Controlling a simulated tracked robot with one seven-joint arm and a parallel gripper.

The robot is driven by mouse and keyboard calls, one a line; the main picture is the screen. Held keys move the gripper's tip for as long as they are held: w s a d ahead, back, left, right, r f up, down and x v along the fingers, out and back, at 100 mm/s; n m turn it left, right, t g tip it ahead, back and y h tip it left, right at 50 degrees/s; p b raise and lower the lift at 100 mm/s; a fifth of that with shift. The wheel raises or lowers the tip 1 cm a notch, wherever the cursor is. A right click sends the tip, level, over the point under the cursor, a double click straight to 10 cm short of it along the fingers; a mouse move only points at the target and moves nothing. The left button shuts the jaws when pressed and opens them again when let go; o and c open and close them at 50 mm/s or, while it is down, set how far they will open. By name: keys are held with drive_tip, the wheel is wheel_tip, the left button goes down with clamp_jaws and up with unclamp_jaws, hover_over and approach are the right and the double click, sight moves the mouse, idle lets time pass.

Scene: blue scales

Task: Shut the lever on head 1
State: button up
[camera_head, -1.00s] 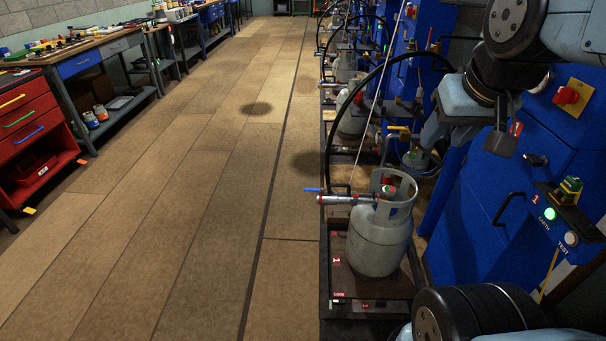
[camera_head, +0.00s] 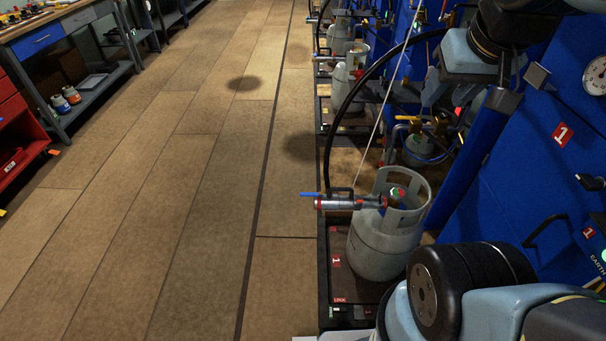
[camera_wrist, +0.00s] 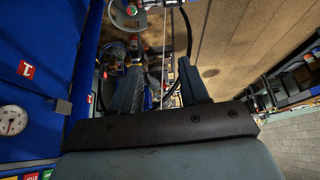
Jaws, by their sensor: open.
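A grey gas cylinder (camera_head: 380,245) stands upright on the scale marked 1 (camera_head: 337,240), at lower centre right in the head view. The silver filling head (camera_head: 345,202) lies roughly level at the cylinder's top and points left. Its blue lever (camera_head: 309,194) sticks out at the left end, near level. In the wrist view the cylinder's collar (camera_wrist: 122,18) shows at the top edge; I cannot make out the lever there. My gripper (camera_wrist: 158,66) is open, with nothing between its fingers, and apart from the cylinder. I cannot make out its fingertips clearly in the head view.
A black hose (camera_head: 331,130) arches behind the cylinder, beside a thin pale line. More cylinders (camera_head: 338,88) stand in a row behind. Blue cabinets (camera_head: 560,190) close off the right side. The wooden floor (camera_head: 190,210) to the left is clear, up to a workbench (camera_head: 60,40).

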drive_tip(key=shift+d, duration=0.15)
drive_tip(key=shift+w, duration=0.1)
drive_tip(key=w+a+f+n+g+h, duration=0.1)
drive_tip(key=w+f+n, duration=0.1)
drive_tip(key=w, duration=0.5)
drive_tip(key=w+a+f+n+g, duration=0.1)
drive_tip(key=w+f+n, duration=0.15)
drive_tip(key=w, duration=0.45)
drive_tip(key=n+g+y, duration=0.1)
drive_tip(key=n+g, duration=0.3)
drive_tip(key=n, duration=0.9)
hover_over(306, 193)
wheel_tip(306, 193, down, 42)
drive_tip(key=f, duration=0.1)
wheel_tip(306, 193, down, 12)
drive_tip(key=shift+f, duration=0.2)
